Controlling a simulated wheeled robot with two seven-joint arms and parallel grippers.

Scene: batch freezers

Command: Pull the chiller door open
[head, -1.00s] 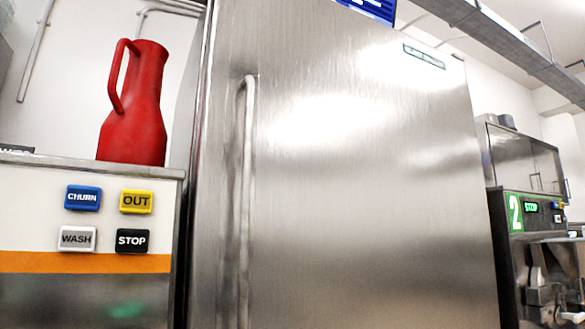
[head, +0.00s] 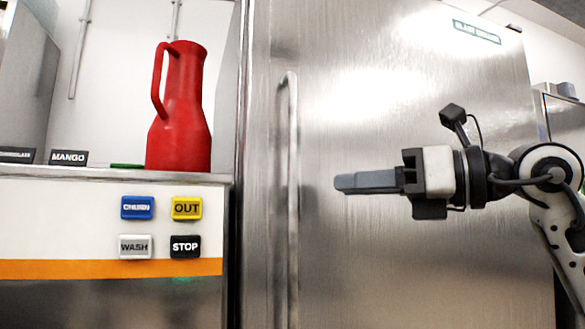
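The chiller door (head: 400,265) is a tall brushed-steel panel filling the middle and right of the head view, and it looks shut. Its long vertical bar handle (head: 292,200) runs down near the door's left edge. My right gripper (head: 340,184) comes in from the right and points left toward the handle. Its fingertips appear a short gap to the right of the handle, not touching it. The fingers are seen edge-on and overlap, so I cannot tell whether they are open. My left gripper is out of view.
A machine front at left carries buttons: CHURN (head: 137,207), OUT (head: 187,208), WASH (head: 135,246) and STOP (head: 185,246). A red jug (head: 180,115) stands on its top, with a MANGO label (head: 68,158) to its left. Another machine (head: 562,115) shows at the right edge.

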